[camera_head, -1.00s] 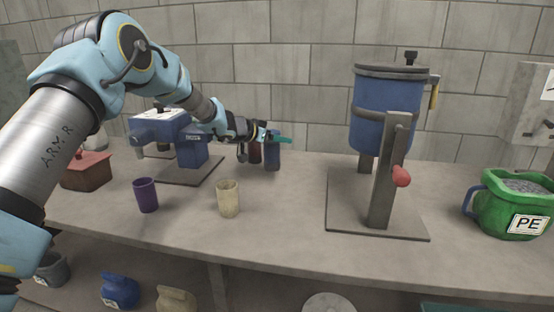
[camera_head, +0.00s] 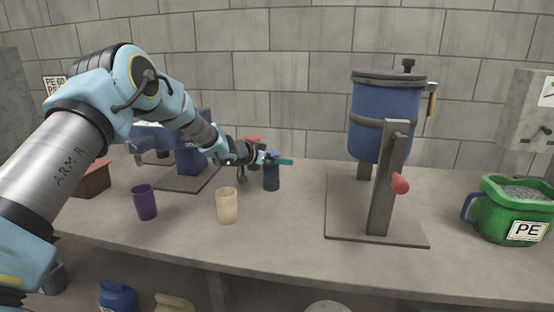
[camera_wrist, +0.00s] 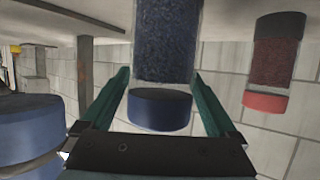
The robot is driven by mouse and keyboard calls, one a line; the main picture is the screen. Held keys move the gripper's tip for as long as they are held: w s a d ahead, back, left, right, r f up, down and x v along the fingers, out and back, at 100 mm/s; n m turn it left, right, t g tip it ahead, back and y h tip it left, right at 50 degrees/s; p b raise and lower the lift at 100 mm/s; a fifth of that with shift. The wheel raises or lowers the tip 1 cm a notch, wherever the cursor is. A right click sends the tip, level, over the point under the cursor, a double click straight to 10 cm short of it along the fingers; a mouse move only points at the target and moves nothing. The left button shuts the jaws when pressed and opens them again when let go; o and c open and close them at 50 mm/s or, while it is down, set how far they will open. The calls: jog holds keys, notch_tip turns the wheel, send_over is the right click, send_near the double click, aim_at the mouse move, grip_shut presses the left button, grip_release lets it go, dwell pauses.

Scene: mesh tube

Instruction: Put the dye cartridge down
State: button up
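The dye cartridge (camera_head: 272,178) is a dark cylinder with a blue cap. It stands upright at the back of the bench (camera_head: 290,230), left of centre. Its base is at or just above the bench top; I cannot tell whether it touches. In the wrist view the cartridge (camera_wrist: 166,40) appears upside down, with its blue cap (camera_wrist: 159,109) low in the picture. My gripper (camera_wrist: 162,75) also frames the cartridge in the wrist view.
A red-capped cartridge (camera_wrist: 275,60) stands close by. A blue machine (camera_head: 190,158) is behind my arm. A purple cup (camera_head: 145,203) and a cream cup (camera_head: 227,206) stand in front. A blue hopper (camera_head: 386,120) and green PE jug (camera_head: 510,210) are right. Bench between cups and hopper is clear.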

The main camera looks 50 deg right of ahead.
jog(key=shift+o, duration=0.2)
jog(key=shift+r, duration=0.1)
jog(key=b+v, duration=0.2)
jog(key=v, duration=1)
